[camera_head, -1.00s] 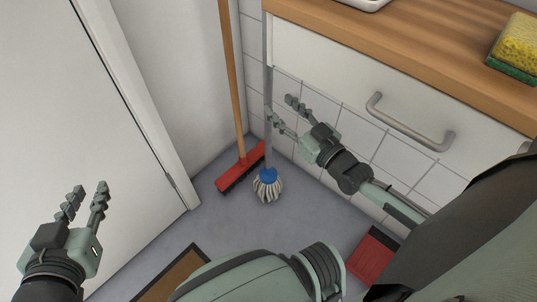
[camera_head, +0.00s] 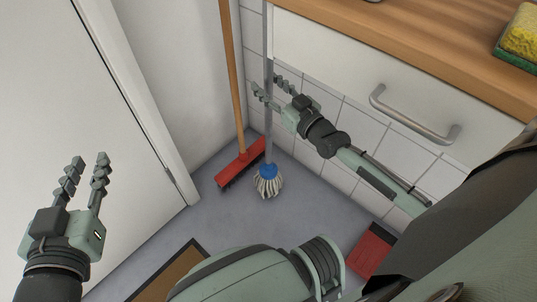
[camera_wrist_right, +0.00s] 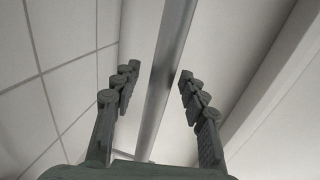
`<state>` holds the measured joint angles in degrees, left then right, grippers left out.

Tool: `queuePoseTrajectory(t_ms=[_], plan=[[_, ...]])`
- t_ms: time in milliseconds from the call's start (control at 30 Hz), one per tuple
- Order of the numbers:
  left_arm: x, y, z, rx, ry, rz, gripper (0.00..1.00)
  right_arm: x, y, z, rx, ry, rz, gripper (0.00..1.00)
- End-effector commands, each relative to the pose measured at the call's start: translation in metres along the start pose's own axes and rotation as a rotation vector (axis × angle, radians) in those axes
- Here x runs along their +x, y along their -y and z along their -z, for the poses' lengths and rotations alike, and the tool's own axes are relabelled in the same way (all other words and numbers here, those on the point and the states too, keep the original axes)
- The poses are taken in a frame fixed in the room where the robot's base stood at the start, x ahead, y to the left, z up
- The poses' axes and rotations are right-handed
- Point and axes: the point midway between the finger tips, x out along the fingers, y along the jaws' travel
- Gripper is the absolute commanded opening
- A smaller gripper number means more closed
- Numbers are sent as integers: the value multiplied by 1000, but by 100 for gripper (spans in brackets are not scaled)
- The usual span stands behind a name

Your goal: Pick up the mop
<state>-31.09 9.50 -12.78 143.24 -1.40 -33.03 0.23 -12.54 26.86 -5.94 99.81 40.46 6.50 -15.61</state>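The mop stands upright in the corner, with a grey metal handle (camera_head: 268,135), a blue collar and a white string head (camera_head: 267,184) on the floor. My right gripper (camera_head: 264,84) is at the handle's upper part, with one finger on each side of it. In the right wrist view the handle (camera_wrist_right: 163,85) runs between the open fingers of this gripper (camera_wrist_right: 160,74), with gaps on both sides. My left gripper (camera_head: 87,161) is open and empty at the left, in front of the white door, far from the mop. The handle's top is out of frame.
A broom with a wooden handle (camera_head: 233,80) and red head (camera_head: 241,165) stands just left of the mop. A drawer (camera_head: 340,65) with a metal handle (camera_head: 415,118) and a wooden counter (camera_head: 420,45) are at right. A red object (camera_head: 371,252) lies on the floor.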

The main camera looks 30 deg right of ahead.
Motion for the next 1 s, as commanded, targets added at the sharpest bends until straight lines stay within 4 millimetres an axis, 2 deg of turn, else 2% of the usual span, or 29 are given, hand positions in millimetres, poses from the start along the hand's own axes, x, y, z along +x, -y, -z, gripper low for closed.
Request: queuePoseTrajectory(t_ms=[67,300,867,1000], plan=[[0,0,0,0,0,0,26,0,0,0,0,0,0,30],[0,0,0,0,1,1,26,0,0,0,0,0,0,1],[0,0,0,1,3,1,26,0,0,3,0,-6,-1,0],[-1,2,-6,3,34,5,26,0,2,7,0,-7,-1,0]])
